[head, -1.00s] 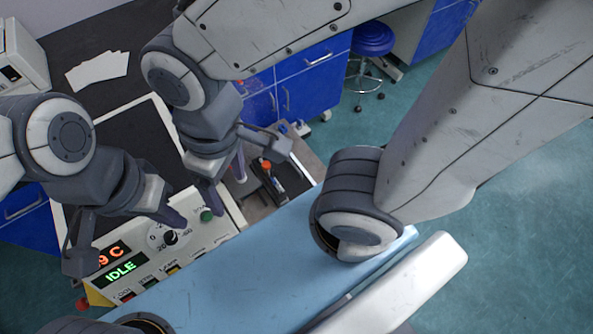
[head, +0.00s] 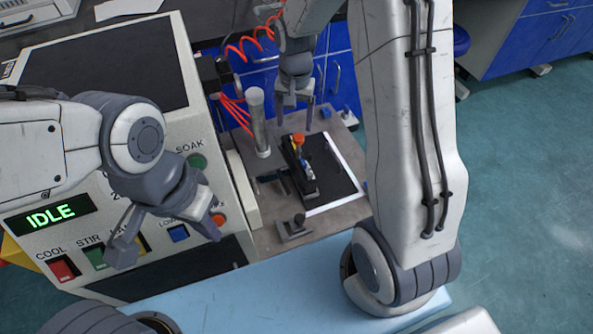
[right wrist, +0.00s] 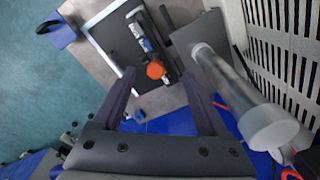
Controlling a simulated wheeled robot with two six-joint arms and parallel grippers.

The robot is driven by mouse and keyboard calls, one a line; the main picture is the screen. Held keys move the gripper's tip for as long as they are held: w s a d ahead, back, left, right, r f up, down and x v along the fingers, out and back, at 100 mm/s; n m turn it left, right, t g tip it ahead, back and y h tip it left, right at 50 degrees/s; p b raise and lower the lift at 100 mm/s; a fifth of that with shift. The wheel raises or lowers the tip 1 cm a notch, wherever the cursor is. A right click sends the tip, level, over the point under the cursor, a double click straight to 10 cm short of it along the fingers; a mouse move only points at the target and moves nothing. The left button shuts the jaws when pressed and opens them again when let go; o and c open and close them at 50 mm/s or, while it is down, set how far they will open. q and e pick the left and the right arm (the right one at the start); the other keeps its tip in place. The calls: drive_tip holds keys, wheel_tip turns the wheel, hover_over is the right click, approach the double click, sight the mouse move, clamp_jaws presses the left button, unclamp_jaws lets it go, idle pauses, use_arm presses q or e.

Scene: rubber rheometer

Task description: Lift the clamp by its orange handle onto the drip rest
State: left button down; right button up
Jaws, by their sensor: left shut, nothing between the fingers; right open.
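The clamp (head: 300,170) is a dark, narrow tool with an orange handle (head: 298,139) at its far end. My right gripper (head: 294,121) is open and empty, above and beyond the handle. In the right wrist view the orange handle (right wrist: 155,70) appears between the fingertips, apart from them and lower down. My left gripper (head: 167,245) is shut and empty in front of the control panel. I cannot tell which part is the drip rest; a small bracket (head: 294,228) stands at the near side.
A clear cylinder (head: 258,122) stands upright left of the clamp, near my right gripper; it also shows in the right wrist view (right wrist: 265,120). Red coiled hoses (head: 240,50) hang behind. The panel (head: 110,180) reads IDLE. A blue surface (head: 250,298) spans the front.

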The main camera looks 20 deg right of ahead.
drive_tip(key=m, duration=0.2)
hover_over(299, 136)
wheel_tip(299, 136, down, 5)
drive_tip(key=shift+a+r+b, duration=0.1)
drive_tip(key=shift+b, duration=0.3)
wheel_tip(299, 136, down, 4)
drive_tip(key=shift+w+r+b, duration=0.1)
drive_tip(key=shift+b, duration=0.35)
drive_tip(key=shift+f+b, duration=0.9)
drive_tip(key=shift+f, duration=2.3)
use_arm(q)
wheel_tip(299, 136, down, 5)
drive_tip(key=shift+r, duration=0.15)
use_arm(e)
drive_tip(key=shift+r, duration=0.1)
clamp_jaws()
